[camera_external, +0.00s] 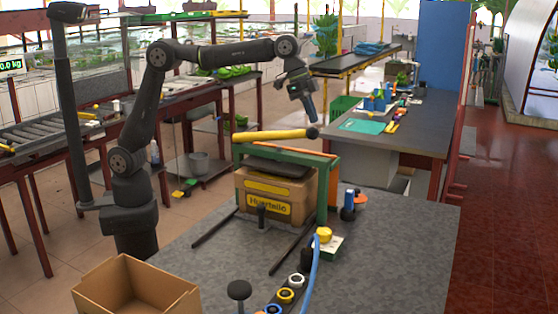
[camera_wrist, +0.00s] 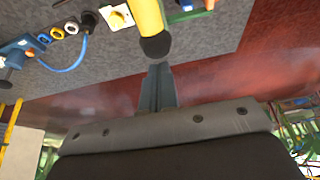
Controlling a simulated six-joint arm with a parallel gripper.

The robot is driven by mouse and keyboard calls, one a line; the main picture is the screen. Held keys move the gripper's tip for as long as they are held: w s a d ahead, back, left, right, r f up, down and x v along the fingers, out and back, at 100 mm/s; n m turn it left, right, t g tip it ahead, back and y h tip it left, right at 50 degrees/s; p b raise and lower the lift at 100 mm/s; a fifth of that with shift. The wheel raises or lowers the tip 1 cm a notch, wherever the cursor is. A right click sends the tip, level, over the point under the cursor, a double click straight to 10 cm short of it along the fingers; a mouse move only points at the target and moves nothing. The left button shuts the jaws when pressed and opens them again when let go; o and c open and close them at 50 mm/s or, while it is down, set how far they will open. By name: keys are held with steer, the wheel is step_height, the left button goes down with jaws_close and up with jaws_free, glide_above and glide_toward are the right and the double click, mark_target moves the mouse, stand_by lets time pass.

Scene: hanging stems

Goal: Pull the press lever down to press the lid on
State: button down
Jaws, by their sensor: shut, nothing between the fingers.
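The press lever (camera_external: 270,134) is a yellow bar with a black knob (camera_external: 312,132). It lies nearly level across the top of the green press frame (camera_external: 333,180). A printed cardboard box (camera_external: 268,205) stands inside the frame, under a dark press plate (camera_external: 277,168). The lid cannot be told apart from the plate. My gripper (camera_external: 312,118) points down just above the knob end, fingers shut and empty. In the wrist view the lever (camera_wrist: 147,15) ends in its knob (camera_wrist: 155,47) just beyond my shut fingertips (camera_wrist: 158,68); I cannot tell whether they touch.
An open cardboard box (camera_external: 135,288) stands at the table's front left. A workbench (camera_external: 425,135) stands behind.

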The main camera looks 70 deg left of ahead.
mark_target(312, 128)
steer(key=shift+f, duration=0.2)
steer(key=shift+f, duration=3.65)
stand_by(3.7)
